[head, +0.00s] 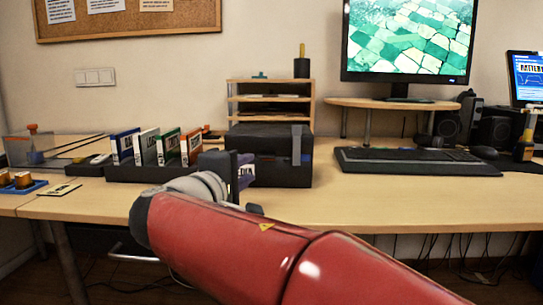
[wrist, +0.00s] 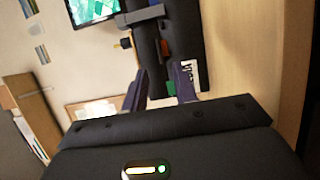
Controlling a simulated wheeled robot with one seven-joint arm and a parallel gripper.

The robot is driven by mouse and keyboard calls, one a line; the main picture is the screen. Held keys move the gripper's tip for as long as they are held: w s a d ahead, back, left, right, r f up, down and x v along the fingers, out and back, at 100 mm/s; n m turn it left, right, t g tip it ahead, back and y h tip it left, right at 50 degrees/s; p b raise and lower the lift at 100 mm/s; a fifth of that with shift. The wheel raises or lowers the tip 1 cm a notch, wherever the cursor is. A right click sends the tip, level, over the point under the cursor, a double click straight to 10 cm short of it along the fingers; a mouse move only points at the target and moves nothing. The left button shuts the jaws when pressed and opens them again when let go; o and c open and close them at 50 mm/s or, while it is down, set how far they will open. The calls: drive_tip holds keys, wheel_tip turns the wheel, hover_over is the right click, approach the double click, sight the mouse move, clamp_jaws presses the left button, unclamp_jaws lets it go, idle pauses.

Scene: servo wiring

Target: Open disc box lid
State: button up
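The black disc box (head: 284,172) sits on the desk in front of the small wooden shelf, and its lid (head: 268,137) looks closed. A grey strap-like piece (head: 296,146) runs over its right part. In the wrist view the tilted box (wrist: 176,52) lies ahead of the fingers, with a white label (wrist: 191,74) near the right finger. In the head view my wrist and gripper cover the box's left front, so any contact cannot be told.
A row of upright coloured cases in a dark holder (head: 150,172) stands close on the left. The wooden shelf (head: 270,88) is behind the box. A keyboard (head: 408,160) lies to the right. The desk front (head: 360,205) is clear.

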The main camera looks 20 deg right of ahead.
sight(265, 158)
drive_tip(key=x, duration=0.8)
drive_tip(key=shift+w+d, duration=0.1)
drive_tip(key=shift+w, duration=0.1)
drive_tip(key=shift+c, duration=0.5)
clamp_jaws()
